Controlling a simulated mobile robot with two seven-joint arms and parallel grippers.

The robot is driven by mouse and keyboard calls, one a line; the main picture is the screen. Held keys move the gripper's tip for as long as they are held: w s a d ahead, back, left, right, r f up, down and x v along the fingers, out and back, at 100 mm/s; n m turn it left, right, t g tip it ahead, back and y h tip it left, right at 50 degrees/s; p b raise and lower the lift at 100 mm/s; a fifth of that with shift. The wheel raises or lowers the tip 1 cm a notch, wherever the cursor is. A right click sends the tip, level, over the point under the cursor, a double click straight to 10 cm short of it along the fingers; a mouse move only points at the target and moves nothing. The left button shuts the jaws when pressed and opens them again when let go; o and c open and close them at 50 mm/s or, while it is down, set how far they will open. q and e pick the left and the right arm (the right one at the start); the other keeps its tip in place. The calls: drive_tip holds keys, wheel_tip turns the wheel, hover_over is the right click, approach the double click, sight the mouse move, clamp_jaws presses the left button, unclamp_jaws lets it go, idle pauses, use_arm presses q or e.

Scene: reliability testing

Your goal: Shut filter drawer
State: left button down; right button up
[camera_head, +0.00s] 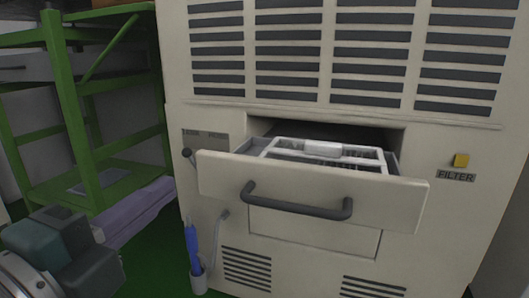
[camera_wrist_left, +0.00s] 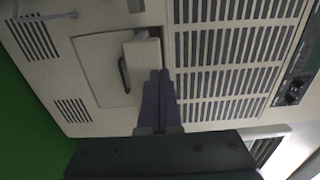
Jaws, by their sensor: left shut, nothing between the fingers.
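The filter drawer (camera_head: 220,178) is pulled out of the beige machine, with a white-framed filter lying inside. Its front has a dark bar handle (camera_head: 290,208). The drawer also shows in the left wrist view (camera_wrist_left: 147,52), turned sideways, with its handle (camera_wrist_left: 123,75) on the left. My left gripper (camera_head: 168,186) is at the left of the head view, its purple-grey fingers together and empty, pointing toward the machine, left of the drawer front and apart from it. In the left wrist view its fingertips (camera_wrist_left: 160,73) overlap the drawer's end; contact is not clear. My right gripper is not in view.
A blue tool in a holder (camera_head: 193,250) hangs below the drawer's left side. A green metal rack (camera_head: 90,150) stands at the left. The space in front of the drawer looks clear.

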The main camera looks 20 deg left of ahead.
sight(210, 156)
use_arm(q)
drive_tip(key=w, duration=0.7)
drive_tip(key=shift+w+d, duration=0.1)
drive_tip(key=shift+w, duration=0.7)
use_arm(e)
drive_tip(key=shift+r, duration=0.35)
